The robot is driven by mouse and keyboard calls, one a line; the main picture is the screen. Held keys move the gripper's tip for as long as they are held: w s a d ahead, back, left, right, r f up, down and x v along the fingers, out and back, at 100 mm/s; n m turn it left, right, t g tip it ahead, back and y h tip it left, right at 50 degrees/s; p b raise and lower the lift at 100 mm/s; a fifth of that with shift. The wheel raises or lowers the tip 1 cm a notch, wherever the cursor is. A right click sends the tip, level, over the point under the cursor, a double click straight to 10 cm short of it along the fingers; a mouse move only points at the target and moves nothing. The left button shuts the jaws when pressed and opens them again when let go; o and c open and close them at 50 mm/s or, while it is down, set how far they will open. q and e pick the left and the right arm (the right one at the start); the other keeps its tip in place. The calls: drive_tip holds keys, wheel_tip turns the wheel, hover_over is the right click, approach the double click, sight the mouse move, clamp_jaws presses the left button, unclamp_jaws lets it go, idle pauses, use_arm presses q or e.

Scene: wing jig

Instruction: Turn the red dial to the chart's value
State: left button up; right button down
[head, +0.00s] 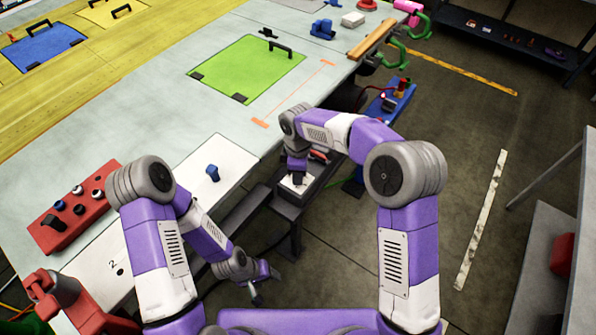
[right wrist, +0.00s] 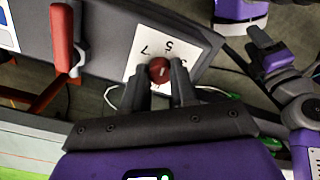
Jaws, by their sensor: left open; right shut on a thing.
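The red dial (right wrist: 159,70) sits on a white plate with printed numbers (right wrist: 143,60) in the right wrist view; a 7 and a 5 are readable, others are covered. My right gripper (right wrist: 160,78) is shut on the dial, one finger on each side. In the head view my right gripper (head: 298,177) is over the white plate (head: 296,187) on a dark stand, and hides the dial. My left gripper (head: 264,286) is open and empty, low and nearer to me; it also shows in the right wrist view (right wrist: 262,45). I cannot make out a chart.
A red-handled lever (right wrist: 62,38) stands beside the plate. The workbench (head: 150,140) carries a green panel (head: 247,68), a red box with several knobs (head: 72,212) and a white card with a blue knob (head: 213,173). Open floor lies to the right.

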drive_tip(key=m, duration=1.2)
drive_tip(key=shift+m, duration=0.4)
idle(0.3)
drive_tip(key=c, duration=0.9)
unclamp_jaws()
wheel_tip(320, 180, up, 8)
drive_tip(key=shift+f+p, duration=0.2)
drive_tip(key=shift+p, duration=0.25)
drive_tip(key=shift+f, duration=0.1)
